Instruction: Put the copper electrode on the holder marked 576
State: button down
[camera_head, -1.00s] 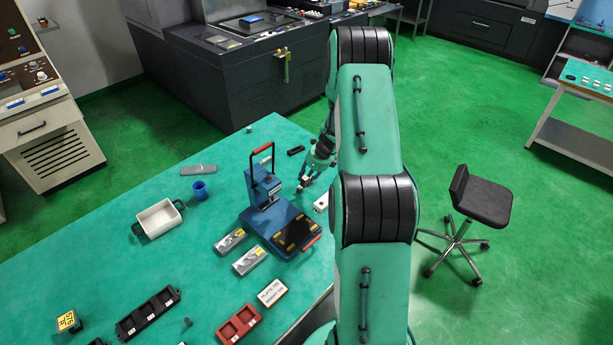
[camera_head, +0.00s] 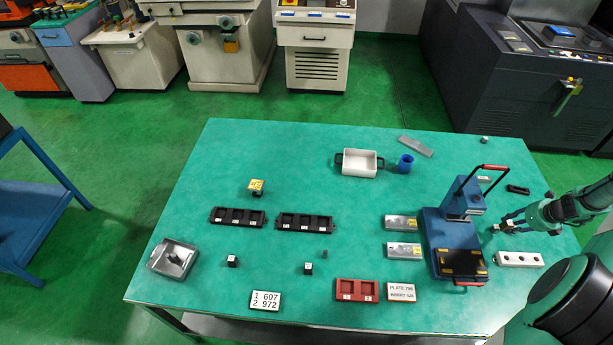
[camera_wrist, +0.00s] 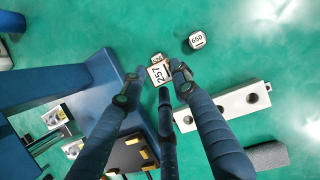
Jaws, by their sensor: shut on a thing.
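My gripper (camera_wrist: 155,76) is shut on a small block (camera_wrist: 160,74) whose pale face reads 257, with brownish edges; I cannot tell whether it is copper. A smaller marked piece (camera_wrist: 157,58) shows just beyond it. In the head view my gripper (camera_head: 502,228) is at the table's right side, between the blue press and the white block with holes. A yellow-topped holder (camera_head: 256,186) stands at the back left; its number is too small to read. Small dark blocks with white labels (camera_head: 232,261) (camera_head: 308,268) stand near the front. No copper-coloured electrode is clearly visible in the head view.
The blue press (camera_head: 455,235) stands close left of my gripper. A white block with holes (camera_head: 518,259) lies in front. A block marked 650 (camera_wrist: 197,40) lies nearby. Black trays (camera_head: 238,217) (camera_head: 305,223) and a red tray (camera_head: 358,290) occupy the left and front. The left back is clear.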

jog(key=shift+r, duration=0.15)
notch_tip(320, 180, up, 25)
jog(key=w+a+n+y+b, duration=0.1)
jog(key=w+a+n, duration=0.4)
jog(key=a, duration=1.2)
jog(key=w+a+n+y, duration=0.15)
jog(key=w+a, duration=0.65)
jog(key=a, duration=0.8)
jog(key=s+a+n+g+b, duration=0.1)
jog(key=s+a+n, duration=0.15)
jog(key=a, duration=1.25)
jog(key=s+a+n+g, duration=0.1)
jog(key=s+a+n, duration=0.15)
jog(key=a, duration=1.15)
jog(key=s+a+n+g+b, duration=0.1)
jog(key=a+n, duration=0.3)
jog(key=a, duration=1.1)
jog(key=s+a+n+g, duration=0.1)
jog(key=s+a, duration=0.3)
jog(key=a, duration=0.2)
jog(key=s+a+n, duration=0.2)
jog(key=s+a, duration=0.2)
jog(key=a, duration=0.2)
notch_tip(320, 180, down, 19)
jog(key=shift+w+r+y, duration=0.15)
jog(key=shift+w+y, duration=0.1)
jog(key=shift+y, duration=0.2)
